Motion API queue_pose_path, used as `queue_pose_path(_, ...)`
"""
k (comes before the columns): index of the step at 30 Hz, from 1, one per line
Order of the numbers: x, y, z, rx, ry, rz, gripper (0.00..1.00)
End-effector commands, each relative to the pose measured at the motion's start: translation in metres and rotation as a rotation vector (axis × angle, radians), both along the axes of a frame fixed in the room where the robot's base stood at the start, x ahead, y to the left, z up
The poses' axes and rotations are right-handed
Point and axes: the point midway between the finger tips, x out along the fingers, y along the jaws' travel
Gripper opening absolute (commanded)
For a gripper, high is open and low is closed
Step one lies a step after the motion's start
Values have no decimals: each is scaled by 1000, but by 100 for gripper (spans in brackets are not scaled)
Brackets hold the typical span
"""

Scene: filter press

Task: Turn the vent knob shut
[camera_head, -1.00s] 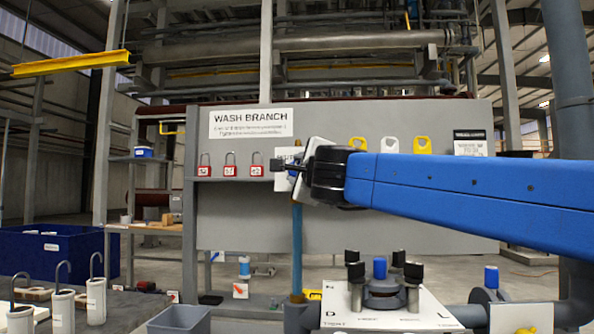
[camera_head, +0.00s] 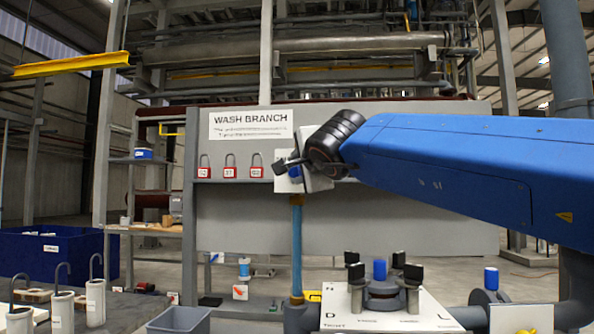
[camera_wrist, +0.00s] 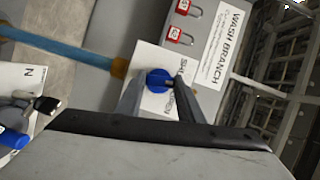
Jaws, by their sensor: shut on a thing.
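The blue vent knob (camera_head: 295,171) sits on a white plate (camera_head: 282,184) on the grey panel, at the top of a blue pipe. In the wrist view the knob (camera_wrist: 158,80) is between my two fingers. The plate (camera_wrist: 150,57) there carries partly covered lettering that seems to read SHUT and OPEN. My gripper (camera_head: 290,166) is shut on the knob, with a finger on either side of it in the wrist view (camera_wrist: 160,86). The knob's exact pointing direction cannot be told, as the fingers hide part of it.
Red padlocks (camera_head: 230,168) hang left of the plate under the WASH BRANCH sign (camera_head: 251,124). A grey bin (camera_head: 180,319) stands at the front.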

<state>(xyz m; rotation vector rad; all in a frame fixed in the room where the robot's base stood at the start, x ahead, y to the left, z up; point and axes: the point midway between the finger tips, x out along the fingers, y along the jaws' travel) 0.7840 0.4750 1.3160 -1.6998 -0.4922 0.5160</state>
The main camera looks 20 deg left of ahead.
Motion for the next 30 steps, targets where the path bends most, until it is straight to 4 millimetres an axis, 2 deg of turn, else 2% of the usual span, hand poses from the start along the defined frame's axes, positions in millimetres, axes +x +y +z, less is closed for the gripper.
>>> queue_pose_path(18,0,2,2,-433,-101,1,12)
queue_pose_path(30,0,3,2,-584,-138,1,12)
